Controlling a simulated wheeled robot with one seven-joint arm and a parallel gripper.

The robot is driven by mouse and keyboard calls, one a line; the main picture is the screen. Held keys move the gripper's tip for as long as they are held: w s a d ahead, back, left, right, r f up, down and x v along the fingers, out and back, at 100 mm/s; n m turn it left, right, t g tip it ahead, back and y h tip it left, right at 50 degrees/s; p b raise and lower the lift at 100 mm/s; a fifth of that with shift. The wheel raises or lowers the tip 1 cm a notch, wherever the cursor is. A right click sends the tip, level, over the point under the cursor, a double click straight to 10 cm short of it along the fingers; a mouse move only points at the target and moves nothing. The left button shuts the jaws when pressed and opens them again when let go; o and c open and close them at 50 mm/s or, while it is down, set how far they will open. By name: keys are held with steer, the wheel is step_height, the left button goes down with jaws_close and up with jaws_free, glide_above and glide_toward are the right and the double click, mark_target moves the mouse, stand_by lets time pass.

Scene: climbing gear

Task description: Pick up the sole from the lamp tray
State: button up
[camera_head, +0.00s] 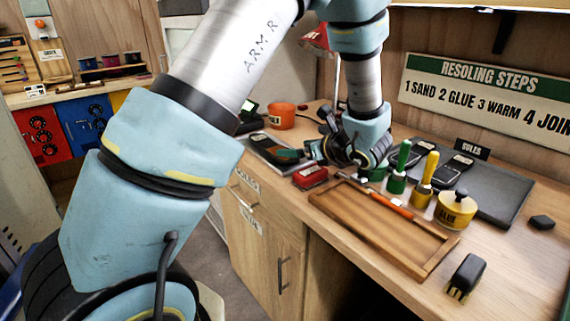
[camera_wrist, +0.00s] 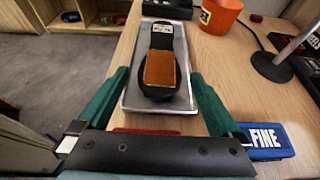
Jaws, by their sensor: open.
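The lamp tray (camera_wrist: 188,97) is a shallow grey metal tray on the wooden bench. The sole (camera_wrist: 161,72) lies in it, black with an orange-brown patch and a pale label towards its far end. My gripper (camera_wrist: 159,76) is open in the wrist view, with one green finger on each side of the tray's near part and nothing held. I cannot tell the height of the fingers above the tray. In the head view the tray (camera_head: 262,150) is at the bench's far left part, and my gripper reaches it from the right, partly hidden by its own wrist.
An orange cup (camera_wrist: 217,14) stands beyond the tray. The lamp base (camera_wrist: 274,67) is to the right. A blue block marked FINE (camera_wrist: 266,141) and a red block (camera_head: 310,177) are close by. A wooden tray (camera_head: 365,222), green and yellow tools and a glue pot (camera_head: 455,210) stand nearer.

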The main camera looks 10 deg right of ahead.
mark_target(275, 148)
steer(key=shift+w+f, duration=0.1)
steer(key=shift+w, duration=0.3)
steer(key=p+x, duration=0.1)
steer(key=x, duration=0.3)
steer(key=p+x, duration=0.2)
steer(key=x, duration=0.3)
steer(key=shift+a+p, duration=0.15)
steer(key=shift+p, duration=0.15)
steer(key=shift+w+f, duration=0.1)
steer(key=shift+w, duration=0.15)
steer(key=shift+c, duration=0.2)
steer(key=c, duration=1.4)
